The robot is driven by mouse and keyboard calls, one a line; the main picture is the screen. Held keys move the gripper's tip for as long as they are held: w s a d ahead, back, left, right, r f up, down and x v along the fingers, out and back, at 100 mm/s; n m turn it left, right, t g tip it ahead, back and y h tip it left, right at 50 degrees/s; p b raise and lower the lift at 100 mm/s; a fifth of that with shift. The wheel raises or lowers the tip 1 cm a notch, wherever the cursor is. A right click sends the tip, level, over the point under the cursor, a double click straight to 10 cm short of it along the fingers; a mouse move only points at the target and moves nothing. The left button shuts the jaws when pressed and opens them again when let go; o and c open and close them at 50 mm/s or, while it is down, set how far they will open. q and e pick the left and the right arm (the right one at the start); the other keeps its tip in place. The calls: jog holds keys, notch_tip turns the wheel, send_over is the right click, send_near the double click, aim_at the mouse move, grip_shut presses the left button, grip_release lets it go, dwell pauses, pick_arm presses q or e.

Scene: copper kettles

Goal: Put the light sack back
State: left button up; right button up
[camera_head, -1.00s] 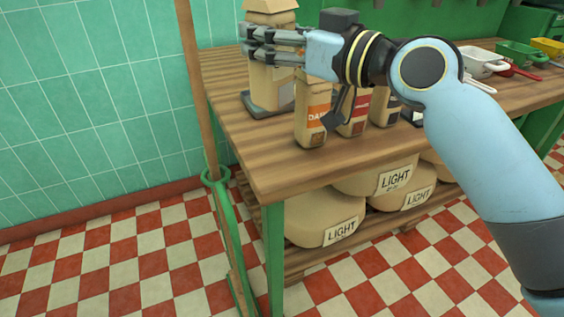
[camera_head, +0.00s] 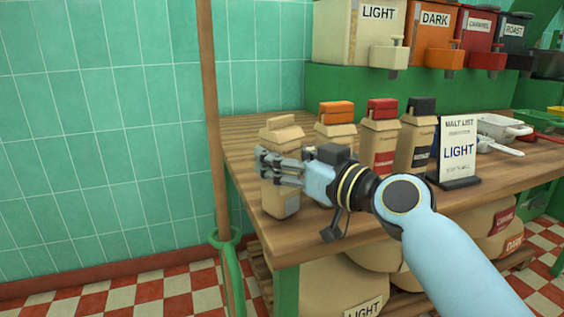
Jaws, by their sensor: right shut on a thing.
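The light sack (camera_head: 281,205) is a tan paper bag with a pale clip on top, near the left end of the wooden table (camera_head: 330,250). My right gripper (camera_head: 268,168) is shut on its upper body, reaching in from the right. The sack is upright; I cannot tell whether its bottom touches the table. Behind it and to the right stand similar sacks with an orange clip (camera_head: 337,112), a red clip (camera_head: 380,150) and a black clip (camera_head: 415,142). My gripper and arm hide part of them. My left gripper is out of view.
A malt list sign (camera_head: 458,145) reading LIGHT stands right of the sacks. Labelled dispensers (camera_head: 358,35) line the green shelf behind. Big sacks (camera_head: 345,285) lie under the table. A wooden pole (camera_head: 209,120) rises at the table's left end.

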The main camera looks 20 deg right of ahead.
jog(key=shift+f, duration=0.2)
jog(key=o, duration=1.1)
jog(key=shift+r, duration=0.1)
jog(key=shift+o, duration=0.2)
jog(key=shift+r, duration=0.1)
jog(key=v, duration=1.2)
